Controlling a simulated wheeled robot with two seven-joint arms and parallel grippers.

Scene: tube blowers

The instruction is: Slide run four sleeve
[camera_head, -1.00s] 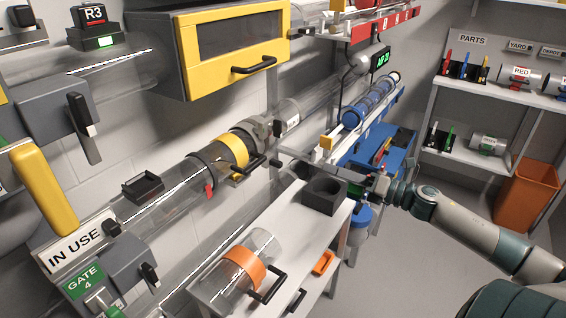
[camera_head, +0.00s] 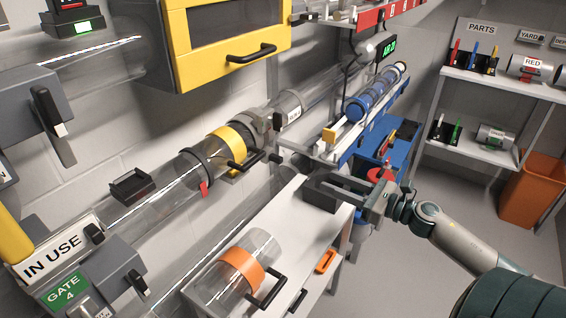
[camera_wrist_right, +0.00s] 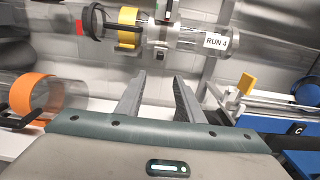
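A clear tube labelled RUN 4 (camera_wrist_right: 217,41) runs along the wall. A yellow sleeve (camera_head: 229,149) with a black handle sits around it, beside a grey clamp-like coupling (camera_head: 259,128). In the right wrist view the yellow sleeve (camera_wrist_right: 128,27) is ahead and a little left, beyond the fingers. My right gripper (camera_head: 348,190) is above the white bench, to the right of and apart from the sleeve. Its two fingers (camera_wrist_right: 158,88) are spread and empty in the right wrist view. My left gripper is not in view.
A blue-ended canister (camera_head: 375,97) lies on a rack behind. A yellow-framed cabinet (camera_head: 288,45) juts out above the tube.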

